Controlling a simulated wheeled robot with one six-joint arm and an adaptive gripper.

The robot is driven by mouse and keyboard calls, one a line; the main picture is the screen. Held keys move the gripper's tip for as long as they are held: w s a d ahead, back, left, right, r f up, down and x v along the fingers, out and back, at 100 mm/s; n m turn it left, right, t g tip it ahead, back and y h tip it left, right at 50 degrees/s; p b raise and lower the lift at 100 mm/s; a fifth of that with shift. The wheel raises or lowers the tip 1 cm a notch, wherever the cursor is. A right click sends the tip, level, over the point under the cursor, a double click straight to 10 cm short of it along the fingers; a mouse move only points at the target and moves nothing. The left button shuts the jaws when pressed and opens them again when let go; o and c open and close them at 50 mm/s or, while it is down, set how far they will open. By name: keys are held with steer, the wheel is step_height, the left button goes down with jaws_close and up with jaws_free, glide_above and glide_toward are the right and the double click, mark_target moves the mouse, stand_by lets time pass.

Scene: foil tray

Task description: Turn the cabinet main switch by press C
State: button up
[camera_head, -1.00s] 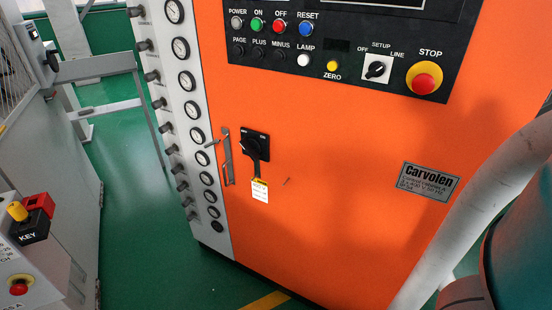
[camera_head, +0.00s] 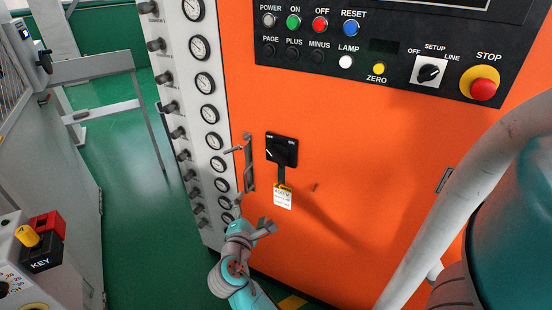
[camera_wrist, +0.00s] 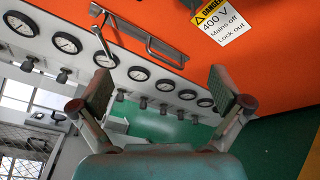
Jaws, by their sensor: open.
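The cabinet main switch (camera_head: 283,150) is a black rotary switch with OFF and ON marks on the front of the orange cabinet (camera_head: 370,190). A white and yellow tag (camera_head: 283,195) hangs below it.
A metal door handle (camera_head: 249,163) is left of the switch; it also shows in the wrist view (camera_wrist: 150,40). A column of gauges (camera_head: 208,114) runs along the cabinet's left edge. The control panel (camera_head: 400,60) is above. A grey machine with a KEY switch (camera_head: 41,250) stands left.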

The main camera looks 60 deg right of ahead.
mark_target(274, 159)
steer(key=d+r+m+g+h, duration=0.2)
steer(key=d+r+g, duration=0.3)
steer(key=r, duration=0.4)
steer(key=d, duration=1)
steer(key=shift+w+d+f, duration=0.1)
steer(key=shift+d+f, duration=0.15)
steer(key=shift+d, duration=0.05)
steer(key=shift+c, duration=0.3)
steer(key=c, duration=0.9)
steer(key=shift+o, duration=0.3)
